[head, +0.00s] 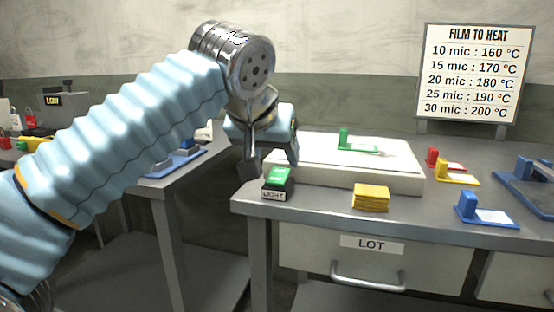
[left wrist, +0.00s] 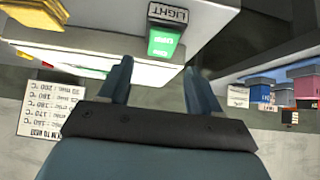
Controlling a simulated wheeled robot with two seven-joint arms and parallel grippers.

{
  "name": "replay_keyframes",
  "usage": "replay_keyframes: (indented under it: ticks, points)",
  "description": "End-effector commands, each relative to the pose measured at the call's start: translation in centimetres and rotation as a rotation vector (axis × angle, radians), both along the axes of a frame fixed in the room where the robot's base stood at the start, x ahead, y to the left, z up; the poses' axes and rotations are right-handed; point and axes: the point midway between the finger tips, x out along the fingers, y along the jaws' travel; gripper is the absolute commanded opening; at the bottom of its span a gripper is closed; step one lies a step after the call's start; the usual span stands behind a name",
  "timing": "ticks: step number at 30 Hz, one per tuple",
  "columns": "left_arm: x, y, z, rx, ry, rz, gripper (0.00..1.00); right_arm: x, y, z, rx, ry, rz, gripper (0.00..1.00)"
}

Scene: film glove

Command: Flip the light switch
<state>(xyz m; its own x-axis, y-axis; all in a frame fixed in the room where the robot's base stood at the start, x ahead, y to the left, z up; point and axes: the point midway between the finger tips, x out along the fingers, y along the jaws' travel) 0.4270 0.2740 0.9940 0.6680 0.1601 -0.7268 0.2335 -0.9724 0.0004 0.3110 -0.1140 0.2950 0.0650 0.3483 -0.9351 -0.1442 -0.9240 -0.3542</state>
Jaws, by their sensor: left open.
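The light switch (head: 278,177) is a small dark box with a green rocker and a LIGHT label, at the left front corner of the right-hand table. In the left wrist view the switch (left wrist: 164,38) appears upside down, just beyond the fingertips and roughly between them. My left gripper (head: 270,160) points down at the switch from above and behind; one finger shows left of it. In the left wrist view my left gripper (left wrist: 155,68) is open with nothing between its fingers. Contact with the switch cannot be told. My right gripper is not in view.
A white slab (head: 340,178) with a green piece (head: 344,139) lies behind the switch. A yellow stack (head: 370,197) and a blue holder (head: 485,212) are to the right. A sign (head: 472,72) stands at the back. A gap separates the tables. The table's front edge is close.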

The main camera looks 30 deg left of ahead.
Motion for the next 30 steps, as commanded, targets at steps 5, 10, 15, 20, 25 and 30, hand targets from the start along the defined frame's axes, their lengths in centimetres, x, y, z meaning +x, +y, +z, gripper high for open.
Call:
replay_keyframes:
  ticks: [5, 10, 15, 20, 25, 30]
  points:
    - [-3.0, -0.7, 3.7, -0.001, -0.003, 0.000, 0.64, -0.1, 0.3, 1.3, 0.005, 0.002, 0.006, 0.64]
    - [-5.1, -1.3, 5.8, 0.000, -0.002, -0.001, 0.64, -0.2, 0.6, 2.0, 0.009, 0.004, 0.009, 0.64]
    - [-6.1, -1.5, 6.7, 0.000, -0.001, 0.000, 0.64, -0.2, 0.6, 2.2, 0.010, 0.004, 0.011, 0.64]
    - [-6.2, -1.5, 6.8, 0.001, 0.000, 0.001, 0.64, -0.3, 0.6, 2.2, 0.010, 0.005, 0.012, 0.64]
    - [-6.2, -1.5, 6.8, 0.001, 0.000, 0.001, 0.64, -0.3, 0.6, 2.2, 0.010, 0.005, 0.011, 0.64]
    - [-6.2, -1.5, 6.7, 0.001, 0.000, 0.001, 0.64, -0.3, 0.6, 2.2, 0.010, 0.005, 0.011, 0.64]
